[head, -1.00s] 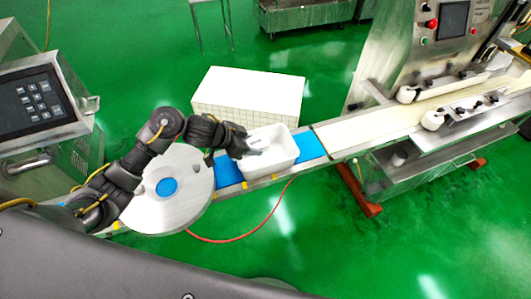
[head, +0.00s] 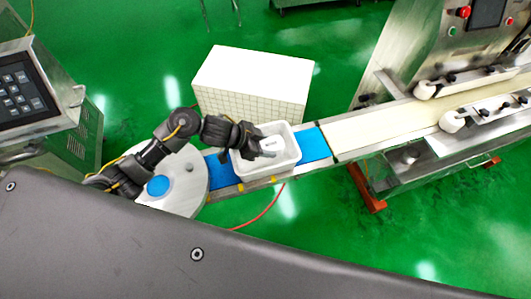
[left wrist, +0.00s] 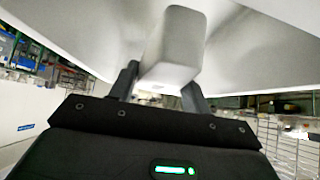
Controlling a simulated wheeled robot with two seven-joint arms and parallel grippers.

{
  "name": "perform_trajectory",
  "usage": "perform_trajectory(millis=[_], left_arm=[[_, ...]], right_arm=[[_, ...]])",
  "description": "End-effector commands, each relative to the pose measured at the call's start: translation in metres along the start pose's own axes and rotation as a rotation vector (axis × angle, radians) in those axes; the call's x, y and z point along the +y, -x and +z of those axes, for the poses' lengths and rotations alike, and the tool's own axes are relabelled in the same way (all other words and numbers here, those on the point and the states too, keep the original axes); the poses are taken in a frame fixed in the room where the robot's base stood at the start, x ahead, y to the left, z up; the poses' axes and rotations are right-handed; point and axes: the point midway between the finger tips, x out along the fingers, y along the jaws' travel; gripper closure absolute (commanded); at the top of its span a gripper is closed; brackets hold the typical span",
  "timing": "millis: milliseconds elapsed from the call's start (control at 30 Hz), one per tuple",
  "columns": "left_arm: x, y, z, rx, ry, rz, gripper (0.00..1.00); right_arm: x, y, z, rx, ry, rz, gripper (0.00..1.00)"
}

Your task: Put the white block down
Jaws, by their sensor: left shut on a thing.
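A white block (left wrist: 172,50) stands between the two dark fingers of my left gripper (left wrist: 160,88) in the left wrist view, and the gripper is shut on it. In the head view my left gripper (head: 260,149) reaches from the left over a white open tub (head: 286,172). The block shows there only as a small pale shape at the fingers. I cannot tell whether it touches the tub's floor. My right gripper is not in view.
The tub stands on a blue conveyor belt (head: 315,146). A white tiled box (head: 255,82) stands behind it. A round metal disc (head: 185,187) is at the left, and a machine with a cream belt (head: 385,124) is at the right.

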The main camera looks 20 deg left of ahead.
Motion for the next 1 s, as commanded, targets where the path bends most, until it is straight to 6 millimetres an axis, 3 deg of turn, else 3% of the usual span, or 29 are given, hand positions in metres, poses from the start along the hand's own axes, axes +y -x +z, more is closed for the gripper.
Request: perform_trajectory(millis=[300,500,900,933,1000], left_arm=[[0.0,-0.014,0.015,-0.001,0.002,0.0,0.8],[0.0,-0.031,0.031,0.002,0.002,0.0,0.8],[-0.001,-0.035,0.034,0.002,-0.001,-0.001,0.8],[-0.001,-0.034,0.034,0.001,-0.002,-0.001,0.48],[-0.001,-0.034,0.034,0.001,-0.001,-0.001,0.39]], right_arm=[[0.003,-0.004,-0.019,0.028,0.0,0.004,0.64],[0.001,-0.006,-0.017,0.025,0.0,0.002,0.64],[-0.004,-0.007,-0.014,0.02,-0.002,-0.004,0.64],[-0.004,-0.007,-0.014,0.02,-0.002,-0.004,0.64],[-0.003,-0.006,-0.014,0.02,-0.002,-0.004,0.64]])
